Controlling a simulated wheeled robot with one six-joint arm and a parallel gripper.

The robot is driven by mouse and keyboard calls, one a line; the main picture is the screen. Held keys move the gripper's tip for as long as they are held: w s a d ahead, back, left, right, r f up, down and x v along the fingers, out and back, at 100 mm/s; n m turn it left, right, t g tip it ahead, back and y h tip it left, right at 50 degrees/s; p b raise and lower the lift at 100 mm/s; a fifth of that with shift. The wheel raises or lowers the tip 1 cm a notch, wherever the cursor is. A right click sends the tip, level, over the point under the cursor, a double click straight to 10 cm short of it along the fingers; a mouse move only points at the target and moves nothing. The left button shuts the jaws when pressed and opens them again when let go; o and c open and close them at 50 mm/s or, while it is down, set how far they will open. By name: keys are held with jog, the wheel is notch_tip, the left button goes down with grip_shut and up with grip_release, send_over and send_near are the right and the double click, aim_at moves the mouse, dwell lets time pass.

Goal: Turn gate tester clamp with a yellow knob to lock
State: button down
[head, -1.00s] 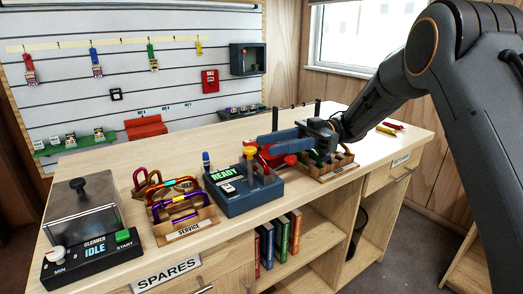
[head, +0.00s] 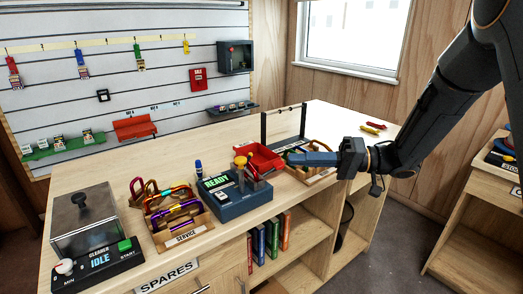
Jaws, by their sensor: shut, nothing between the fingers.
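The gate tester (head: 232,203) is a dark blue box on the bench with a green READY display (head: 214,183). Its clamp with the yellow knob (head: 240,161) stands at the box's back right; the picture is too small to tell the clamp's angle. My gripper (head: 289,158) is to the right of the tester, fingers pointing left, apart from the knob. It is shut and empty. It partly covers a wooden tray of carabiners (head: 325,176) behind it.
Left of the tester are a SERVICE tray (head: 186,236) of carabiners and a cleaner showing IDLE (head: 99,259). A dark upright frame (head: 264,128) stands behind. The bench's right end is mostly clear.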

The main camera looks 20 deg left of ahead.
jog(key=s+d+m+t+p, duration=0.1)
jog(key=s+d+m+t, duration=0.15)
jog(key=m, duration=0.35)
jog(key=m+p, duration=0.2)
jog(key=p, duration=0.3)
send_near(248, 161)
jog(key=shift+t+h, duration=0.3)
jog(key=shift+t, duration=0.05)
jog(key=a, duration=0.6)
jog(key=shift+s+f, duration=0.2)
jog(key=shift+s, duration=0.1)
jog(key=shift+w+n, duration=0.15)
jog(key=shift+n, duration=0.15)
